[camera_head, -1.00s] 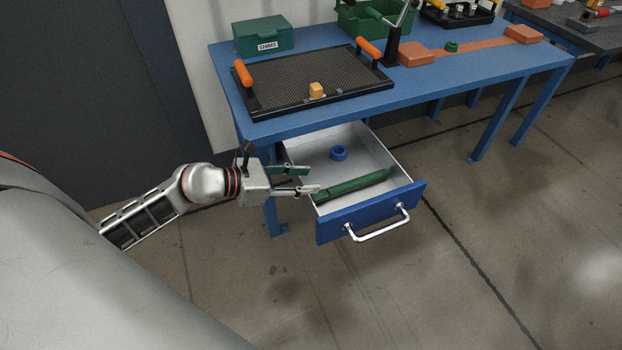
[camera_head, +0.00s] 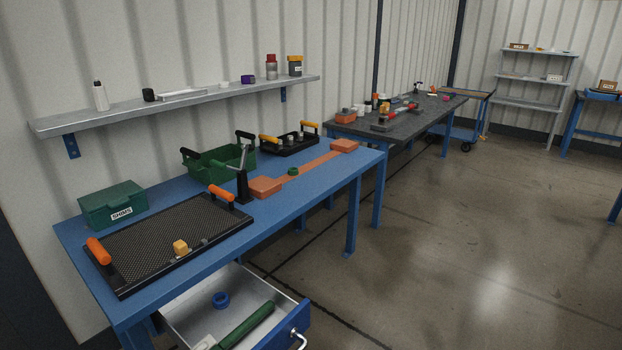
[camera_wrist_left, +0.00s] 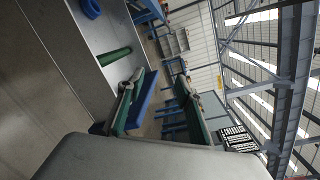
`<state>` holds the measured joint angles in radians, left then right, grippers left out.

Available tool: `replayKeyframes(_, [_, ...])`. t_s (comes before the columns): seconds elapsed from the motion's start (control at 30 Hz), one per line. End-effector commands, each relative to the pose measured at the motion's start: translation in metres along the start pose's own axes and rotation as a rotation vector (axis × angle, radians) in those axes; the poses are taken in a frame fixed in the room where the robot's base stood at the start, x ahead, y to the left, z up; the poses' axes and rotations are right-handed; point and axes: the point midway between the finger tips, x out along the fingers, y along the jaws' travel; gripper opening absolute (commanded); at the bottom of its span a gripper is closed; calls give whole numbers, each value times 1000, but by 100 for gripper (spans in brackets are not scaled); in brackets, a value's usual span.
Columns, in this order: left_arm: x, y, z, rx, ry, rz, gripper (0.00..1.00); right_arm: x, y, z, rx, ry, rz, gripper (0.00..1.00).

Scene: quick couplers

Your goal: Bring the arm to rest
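My left gripper (camera_wrist_left: 158,77) shows in the left wrist view with its two green-padded fingers spread apart and nothing between them. In the head view, only a pale piece that looks like its fingertip shows at the bottom edge, by the open drawer (camera_head: 178,312); the rest of the arm is out of frame. The drawer holds a blue ring (camera_head: 221,299) and a green bar (camera_head: 245,325). The ring (camera_wrist_left: 91,9) and bar (camera_wrist_left: 114,56) also show in the left wrist view, beside the gripper. My right gripper is in neither view.
The blue workbench (camera_head: 290,215) carries a black mesh tray (camera_head: 165,235), a green SHIMS box (camera_head: 112,205), a green crate (camera_head: 215,165) and orange blocks. A wall shelf (camera_head: 190,98) hangs above. Open floor (camera_head: 450,250) lies to the right.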

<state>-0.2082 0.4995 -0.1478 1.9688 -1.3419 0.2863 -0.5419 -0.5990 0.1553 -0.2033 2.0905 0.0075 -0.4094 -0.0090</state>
Motion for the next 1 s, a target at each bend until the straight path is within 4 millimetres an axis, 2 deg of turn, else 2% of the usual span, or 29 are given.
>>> replayKeyframes(0.07, [-9, -6, -1, -233, -74, 12, 35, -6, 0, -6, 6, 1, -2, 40])
replayKeyframes(0.27, [-38, 13, -24, -832, -248, 96, 35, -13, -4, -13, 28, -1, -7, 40])
replayKeyframes(0.37, [-56, 28, -47, -1114, -330, 156, 35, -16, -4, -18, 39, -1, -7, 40])
replayKeyframes(0.6, [-102, 52, -129, -1736, -513, 332, 35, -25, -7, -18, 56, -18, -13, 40])
replayKeyframes(0.7, [-115, 53, -157, -1902, -563, 389, 35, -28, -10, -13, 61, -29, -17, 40])
replayKeyframes(0.8, [-122, 53, -175, -1999, -592, 424, 35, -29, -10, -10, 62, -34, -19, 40])
replayKeyframes(1.0, [-125, 54, -182, -2039, -603, 438, 35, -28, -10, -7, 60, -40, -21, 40])
